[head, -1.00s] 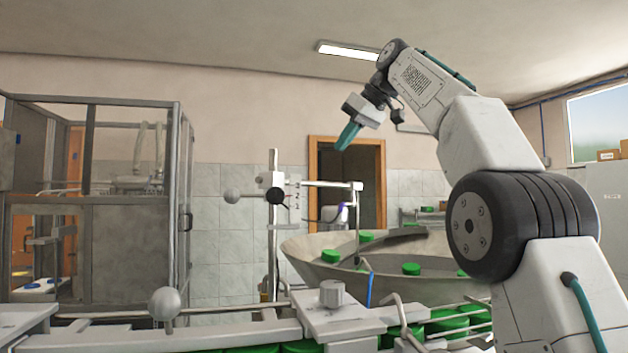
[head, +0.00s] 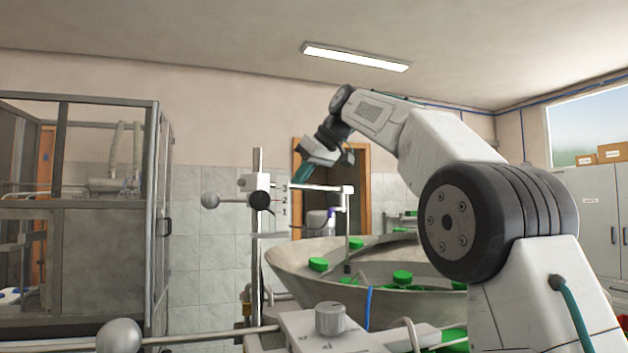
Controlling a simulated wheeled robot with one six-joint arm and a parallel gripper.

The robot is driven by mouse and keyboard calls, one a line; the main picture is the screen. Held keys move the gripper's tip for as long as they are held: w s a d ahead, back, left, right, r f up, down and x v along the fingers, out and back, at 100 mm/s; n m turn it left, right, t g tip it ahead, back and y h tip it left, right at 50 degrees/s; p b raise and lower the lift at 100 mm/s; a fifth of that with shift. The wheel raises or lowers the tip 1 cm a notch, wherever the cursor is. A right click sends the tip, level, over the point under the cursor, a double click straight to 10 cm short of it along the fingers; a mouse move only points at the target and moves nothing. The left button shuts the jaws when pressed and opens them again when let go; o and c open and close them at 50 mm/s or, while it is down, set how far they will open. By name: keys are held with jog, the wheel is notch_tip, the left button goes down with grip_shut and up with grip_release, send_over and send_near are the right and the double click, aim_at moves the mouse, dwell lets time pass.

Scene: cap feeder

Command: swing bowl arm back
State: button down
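The bowl arm (head: 318,187) is a thin horizontal rod reaching right from a clamp on an upright post (head: 257,225). My gripper (head: 297,178) has teal fingers pointing down and left, close to the bowl arm in the picture. I cannot tell whether they touch it. The fingers overlap from this side, so their opening does not show.
Green caps (head: 402,277) lie in the bowl. A rail with a grey knob (head: 330,318) and a ball-ended lever (head: 120,336) runs along the front. A glazed cabinet (head: 85,230) stands at the left. A doorway (head: 364,190) is behind the bowl.

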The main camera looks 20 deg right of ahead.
jog(key=shift+s+d+f, duration=0.2)
jog(key=shift+s+d, duration=0.45)
jog(key=shift+s, duration=0.2)
jog(key=shift+s+d+f, duration=0.15)
jog(key=shift+s+d, duration=0.5)
jog(key=shift+s, duration=0.15)
jog(key=s+d+m+t+h, duration=0.1)
jog(key=s+d+m+h, duration=0.2)
jog(key=s, duration=0.5)
jog(key=shift+d+m+t, duration=0.3)
jog(key=shift+d+m, duration=0.55)
jog(key=shift+m, duration=0.25)
jog(key=shift+f, duration=0.15)
jog(key=shift+h, duration=0.3)
